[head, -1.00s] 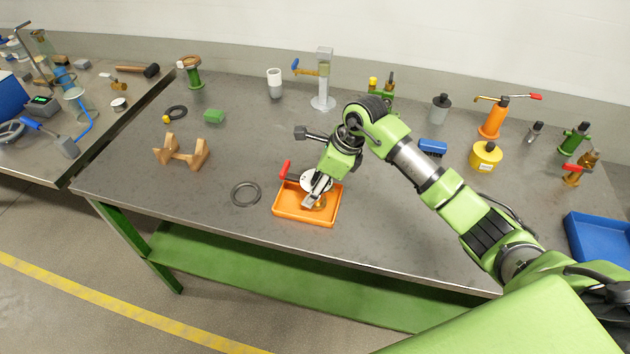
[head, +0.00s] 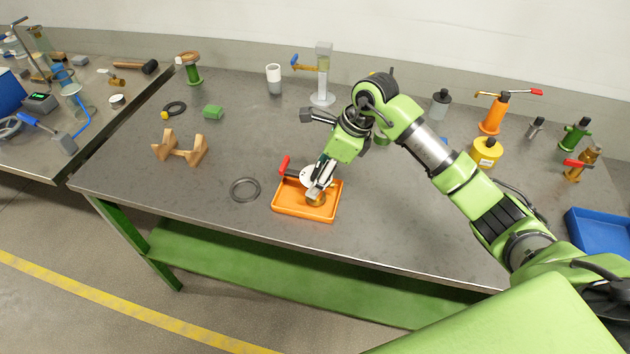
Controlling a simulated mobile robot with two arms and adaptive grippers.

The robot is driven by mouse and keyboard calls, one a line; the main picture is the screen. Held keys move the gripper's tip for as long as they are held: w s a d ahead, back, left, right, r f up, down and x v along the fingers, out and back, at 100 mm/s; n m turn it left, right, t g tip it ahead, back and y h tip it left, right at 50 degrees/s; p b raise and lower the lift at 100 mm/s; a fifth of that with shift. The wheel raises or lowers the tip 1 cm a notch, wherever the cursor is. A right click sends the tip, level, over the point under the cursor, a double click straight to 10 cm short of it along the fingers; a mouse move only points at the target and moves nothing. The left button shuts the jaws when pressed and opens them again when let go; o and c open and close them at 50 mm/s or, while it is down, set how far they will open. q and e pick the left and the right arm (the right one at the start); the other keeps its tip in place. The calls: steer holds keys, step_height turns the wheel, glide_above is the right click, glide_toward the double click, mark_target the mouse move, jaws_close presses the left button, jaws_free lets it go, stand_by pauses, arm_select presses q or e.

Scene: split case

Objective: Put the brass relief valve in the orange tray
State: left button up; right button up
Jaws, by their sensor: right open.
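The orange tray (head: 290,209) lies near the table's front edge, left of my right arm. A brass piece (head: 316,200), probably the brass relief valve, is in the tray, partly hidden by my right gripper. My right gripper (head: 317,193) points down over the tray with its fingers open, right at the brass piece. Whether the fingers touch it I cannot tell. A red lever (head: 284,166) shows at the tray's back left corner; what it belongs to is partly hidden. My left gripper is not in view.
A dark ring (head: 245,189) lies just left of the tray, and a wooden cradle (head: 181,149) farther left. A blue tray (head: 598,236) sits at the right edge.

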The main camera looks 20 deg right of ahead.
steer(key=b+v, duration=0.1)
steer(key=v, duration=0.7)
